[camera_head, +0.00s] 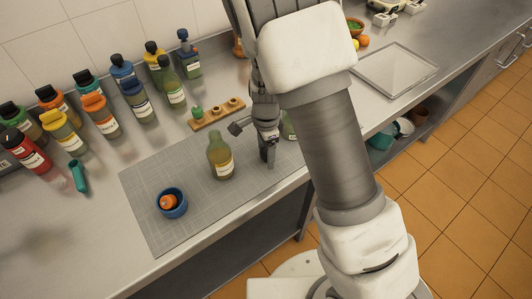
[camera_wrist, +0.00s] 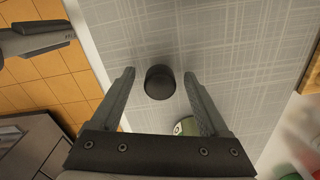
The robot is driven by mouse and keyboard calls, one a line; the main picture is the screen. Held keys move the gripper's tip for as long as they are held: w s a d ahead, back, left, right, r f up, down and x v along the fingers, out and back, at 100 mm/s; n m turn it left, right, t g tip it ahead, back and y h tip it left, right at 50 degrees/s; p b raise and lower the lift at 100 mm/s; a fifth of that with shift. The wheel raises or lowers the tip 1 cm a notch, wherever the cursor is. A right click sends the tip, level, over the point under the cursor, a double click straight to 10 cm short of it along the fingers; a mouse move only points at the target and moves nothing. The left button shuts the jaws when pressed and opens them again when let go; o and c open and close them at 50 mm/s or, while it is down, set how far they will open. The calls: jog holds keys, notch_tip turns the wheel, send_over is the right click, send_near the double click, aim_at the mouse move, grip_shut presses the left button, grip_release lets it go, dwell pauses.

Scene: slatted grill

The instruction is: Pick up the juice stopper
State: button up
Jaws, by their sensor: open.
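A short black cylinder (camera_wrist: 160,82), likely the juice stopper, sits on the grey mat in the wrist view, between and just beyond my fingertips. My gripper (camera_wrist: 159,74) is open and empty, with one finger on each side of it in the picture, and I see no contact. In the head view my gripper (camera_head: 268,158) points down over the right part of the mat (camera_head: 145,188). I cannot make out the black cylinder there; my gripper and arm may hide it. A green bottle (camera_head: 288,126) is partly hidden behind my arm.
A yellow-green bottle (camera_head: 221,158) stands mid-mat, left of my gripper. A blue bowl (camera_head: 172,211) holds an orange piece (camera_head: 168,202). A wooden rack (camera_head: 215,116) lies behind the mat. Several capped bottles line the wall. A tray (camera_head: 395,70) lies at right.

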aim_at(266, 150)
grip_shut()
jog(key=shift+r, duration=0.1)
dwell(0.3)
notch_tip(266, 150, up, 4)
jog(key=shift+r, duration=0.2)
jog(key=s+d+r, duration=0.5)
jog(key=d+r, duration=0.1)
jog(key=d, duration=0.4)
jog(key=shift+d+r, duration=0.2)
jog(key=shift+d, duration=0.05)
jog(key=shift+s, duration=0.1)
